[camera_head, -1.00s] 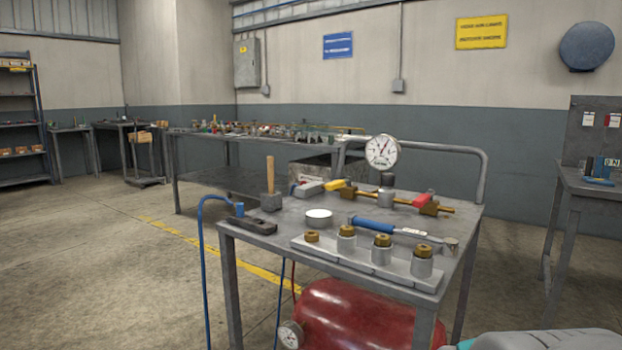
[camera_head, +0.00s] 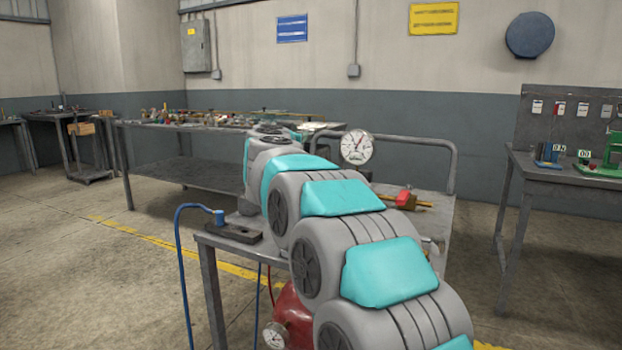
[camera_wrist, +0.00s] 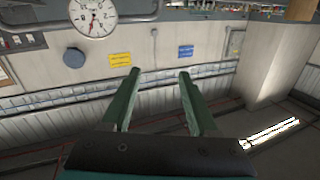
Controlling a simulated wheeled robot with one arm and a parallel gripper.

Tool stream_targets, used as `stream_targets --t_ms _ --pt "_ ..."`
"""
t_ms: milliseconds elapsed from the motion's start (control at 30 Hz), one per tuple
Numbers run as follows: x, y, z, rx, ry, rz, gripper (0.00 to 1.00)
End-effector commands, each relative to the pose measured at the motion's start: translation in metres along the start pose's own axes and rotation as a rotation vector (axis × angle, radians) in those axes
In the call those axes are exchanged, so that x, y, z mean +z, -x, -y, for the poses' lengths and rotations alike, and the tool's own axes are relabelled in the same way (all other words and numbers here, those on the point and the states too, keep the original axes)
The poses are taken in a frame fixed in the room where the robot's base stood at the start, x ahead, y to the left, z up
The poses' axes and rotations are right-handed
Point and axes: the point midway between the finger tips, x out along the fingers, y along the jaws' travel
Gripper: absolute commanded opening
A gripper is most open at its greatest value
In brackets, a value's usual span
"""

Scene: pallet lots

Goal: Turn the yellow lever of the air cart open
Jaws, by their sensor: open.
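The air cart (camera_head: 211,288) stands in front of me in the head view, with a round white pressure gauge (camera_head: 357,146) at its back. My arm covers much of its top. The yellow lever is hidden behind my arm in the head view and I cannot make it out in the wrist view. The red lever (camera_head: 404,199) shows right of my arm on the brass pipe. My gripper (camera_wrist: 160,73) is open in the wrist view, with nothing between its fingers. The gauge also shows at the top left there (camera_wrist: 92,16), apart from the fingers.
A blue hose fitting (camera_head: 219,216) stands at the cart's left edge. A bent metal handle (camera_head: 450,143) rises behind the cart top. A long cluttered bench (camera_head: 165,131) stands behind, and another table (camera_head: 560,176) is at the right. Open floor lies to the left.

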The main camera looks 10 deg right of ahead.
Motion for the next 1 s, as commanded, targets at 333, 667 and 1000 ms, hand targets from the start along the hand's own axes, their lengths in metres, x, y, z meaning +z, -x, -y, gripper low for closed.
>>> stream_targets --t_ms 333,667,1000 --pt "0.1 -0.016 -0.026 0.325 0.039 0.301 0.6" --pt "0.122 -0.035 -0.036 0.348 0.049 0.348 0.6" --pt "0.136 -0.073 -0.051 0.348 0.049 0.348 0.6"
